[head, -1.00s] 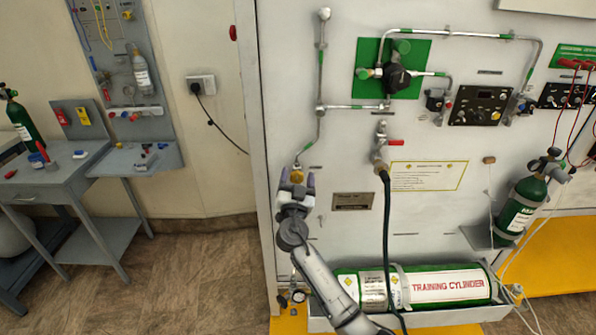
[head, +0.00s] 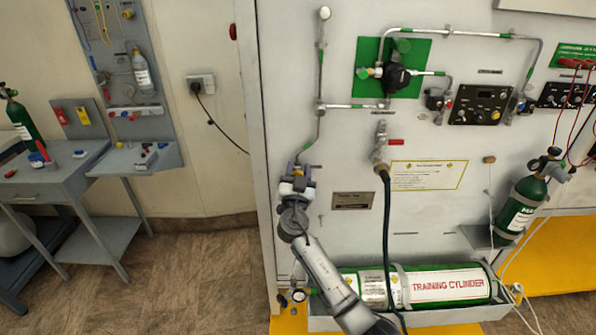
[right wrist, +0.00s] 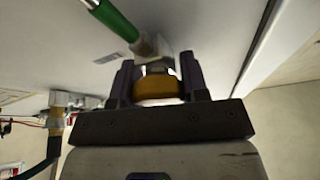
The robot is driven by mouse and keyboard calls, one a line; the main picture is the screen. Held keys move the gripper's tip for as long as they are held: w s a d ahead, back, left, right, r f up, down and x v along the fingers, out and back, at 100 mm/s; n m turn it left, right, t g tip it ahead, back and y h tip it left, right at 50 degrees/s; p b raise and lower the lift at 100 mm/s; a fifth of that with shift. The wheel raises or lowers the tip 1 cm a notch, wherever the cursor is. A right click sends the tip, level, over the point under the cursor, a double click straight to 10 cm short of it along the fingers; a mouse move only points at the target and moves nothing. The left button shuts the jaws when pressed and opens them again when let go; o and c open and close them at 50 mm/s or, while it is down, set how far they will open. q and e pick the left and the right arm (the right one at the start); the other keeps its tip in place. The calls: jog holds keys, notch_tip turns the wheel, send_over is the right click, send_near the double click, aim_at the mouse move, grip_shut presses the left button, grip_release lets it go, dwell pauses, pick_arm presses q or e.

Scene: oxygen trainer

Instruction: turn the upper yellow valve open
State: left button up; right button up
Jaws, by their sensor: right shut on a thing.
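The upper yellow valve (right wrist: 159,87) is a round yellow knob below a metal fitting and a green-banded pipe (right wrist: 112,18) in the right wrist view. My right gripper (right wrist: 158,76) is shut on it, with one dark finger on each side. In the head view my right gripper (head: 299,171) is at the lower end of the thin pipe on the left part of the grey panel (head: 345,150). There the gripper mostly hides the yellow valve. My left gripper is not in view.
A red-handled valve (head: 383,143) with a dark hose (head: 387,220) is to the right of the gripper. A green training cylinder (head: 445,284) lies in a tray below. A small gauge (head: 298,296) is under my right arm. The panel's left edge is close by.

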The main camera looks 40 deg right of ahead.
jog(key=shift+c, duration=1.2)
jog(key=shift+f+n+y+b, duration=0.2)
jog(key=shift+n+y+b, duration=0.1)
jog(key=shift+n+b, duration=0.75)
jog(key=shift+w+a+r+n+t+y, duration=0.1)
jog(key=shift+n+t+y, duration=0.25)
jog(key=shift+n, duration=0.3)
jog(key=shift+r+n+t+y, duration=0.1)
jog(key=shift+n+t+y, duration=0.05)
jog(key=shift+n+t, duration=0.4)
jog(key=shift+n+y, duration=0.4)
jog(key=shift+n, duration=0.55)
jog(key=shift+a, duration=0.1)
jog(key=o, duration=0.8)
jog(key=shift+o, duration=0.7)
